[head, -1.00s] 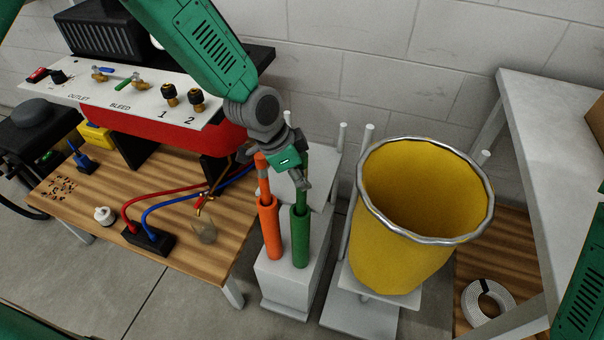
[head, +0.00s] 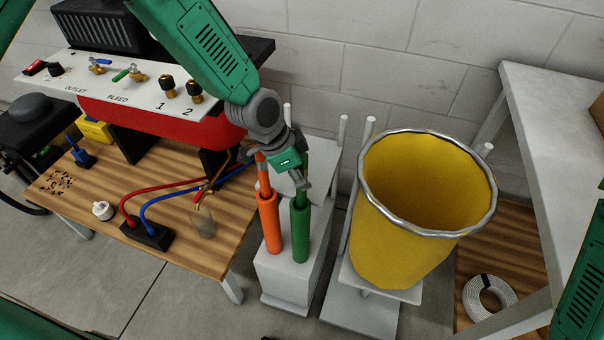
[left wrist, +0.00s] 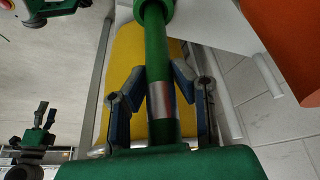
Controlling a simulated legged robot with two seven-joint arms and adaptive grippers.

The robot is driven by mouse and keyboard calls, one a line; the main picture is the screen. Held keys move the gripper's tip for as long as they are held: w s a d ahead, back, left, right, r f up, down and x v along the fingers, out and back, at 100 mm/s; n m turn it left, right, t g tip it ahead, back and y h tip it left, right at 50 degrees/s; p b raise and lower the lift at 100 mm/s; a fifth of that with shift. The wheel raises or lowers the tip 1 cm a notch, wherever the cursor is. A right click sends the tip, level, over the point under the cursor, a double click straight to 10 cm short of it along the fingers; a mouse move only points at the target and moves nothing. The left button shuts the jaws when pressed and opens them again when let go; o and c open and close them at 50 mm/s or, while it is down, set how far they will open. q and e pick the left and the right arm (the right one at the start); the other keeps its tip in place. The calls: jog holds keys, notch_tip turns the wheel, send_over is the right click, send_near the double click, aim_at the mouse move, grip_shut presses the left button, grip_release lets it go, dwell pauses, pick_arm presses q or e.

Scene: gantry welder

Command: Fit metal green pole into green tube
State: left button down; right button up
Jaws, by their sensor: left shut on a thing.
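The green metal pole (head: 305,161) stands nearly upright above the green tube (head: 301,239). Its lower end appears to be inside the tube's mouth; how deep is hidden. My left gripper (head: 304,184) is shut on the pole just above the tube. In the left wrist view, the gripper's fingers (left wrist: 161,88) stand on both sides of the pole (left wrist: 156,52), around a bare metal band. The pole runs up there into the wider green tube (left wrist: 153,8).
An orange tube (head: 269,228) with an orange pole (head: 262,172) stands close left of the green tube, on a grey stand (head: 284,281). A yellow bucket (head: 392,262) stands to the right. A wooden table (head: 105,208) with hoses is at left.

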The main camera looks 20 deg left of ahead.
pick_arm(q)
jog(key=shift+f, duration=0.5)
jog(key=c, duration=1.3)
grip_release()
jog(key=shift+r, duration=0.1)
jog(key=v, duration=1.2)
jog(key=s+a+f+n+g+y, duration=0.1)
jog(key=s+a+f+n+y, duration=0.15)
jog(key=s+f+n, duration=0.9)
jog(key=shift+g+y, duration=0.3)
jog(key=shift+y, duration=0.45)
jog(key=s+a+f, duration=0.2)
jog(key=s+f, duration=0.1)
jog(key=s, duration=0.2)
jog(key=s+a+f, duration=0.3)
jog(key=s+f, duration=0.1)
jog(key=s+a+f, duration=0.2)
jog(key=s+f, duration=0.2)
jog(key=s, duration=0.1)
jog(key=shift+s+a, duration=0.3)
jog(key=shift+a, duration=0.05)
